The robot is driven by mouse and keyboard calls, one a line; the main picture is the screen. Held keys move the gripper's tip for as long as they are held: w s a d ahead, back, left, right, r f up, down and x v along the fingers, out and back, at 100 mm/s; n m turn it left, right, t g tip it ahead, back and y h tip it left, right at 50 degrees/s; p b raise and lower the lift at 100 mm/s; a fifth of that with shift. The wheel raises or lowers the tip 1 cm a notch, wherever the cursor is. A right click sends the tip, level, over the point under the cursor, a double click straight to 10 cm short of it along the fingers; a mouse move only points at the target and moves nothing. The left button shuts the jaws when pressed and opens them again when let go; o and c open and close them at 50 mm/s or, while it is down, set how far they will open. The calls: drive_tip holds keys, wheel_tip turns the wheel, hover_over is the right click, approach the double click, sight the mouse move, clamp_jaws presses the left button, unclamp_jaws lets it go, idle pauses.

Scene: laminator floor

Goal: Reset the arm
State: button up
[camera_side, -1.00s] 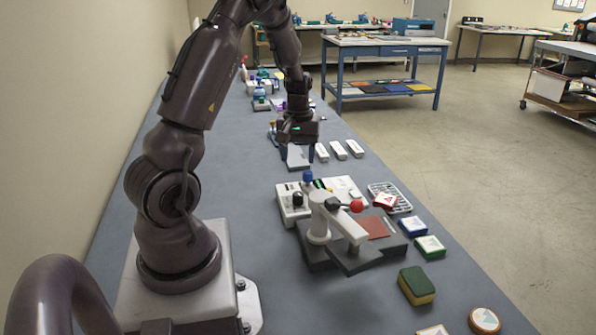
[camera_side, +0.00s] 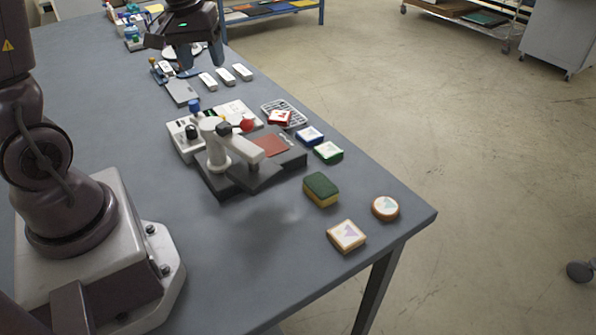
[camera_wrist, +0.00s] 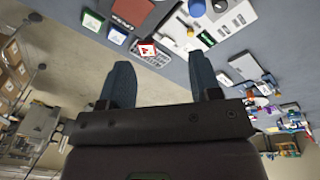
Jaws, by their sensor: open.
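My gripper (camera_side: 203,56) hangs above the far part of the bench in the side view, with its dark blue fingers pointing down and spread apart. In the wrist view my gripper (camera_wrist: 160,80) shows two separate blue fingers with nothing between them. In the side view it is above and behind a row of white blocks (camera_side: 225,77); how high above the bench it is I cannot tell.
A press (camera_side: 222,147) with a red-knobbed lever stands mid-bench. Beside it are a wire tray (camera_side: 284,113), a blue block (camera_side: 309,135), a green block (camera_side: 328,152), a sponge (camera_side: 320,188) and two coasters (camera_side: 346,236). The bench's near middle is clear.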

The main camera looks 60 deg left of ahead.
drive_tip(key=s+d+r+m+t, duration=0.2)
drive_tip(key=s+d+r+m, duration=0.2)
drive_tip(key=d, duration=0.5)
drive_tip(key=s+d+r+m+t, duration=0.1)
drive_tip(key=s+d+r+m, duration=0.4)
drive_tip(key=d, duration=0.5)
drive_tip(key=shift+s+m+t, duration=0.2)
drive_tip(key=shift+m+t, duration=0.2)
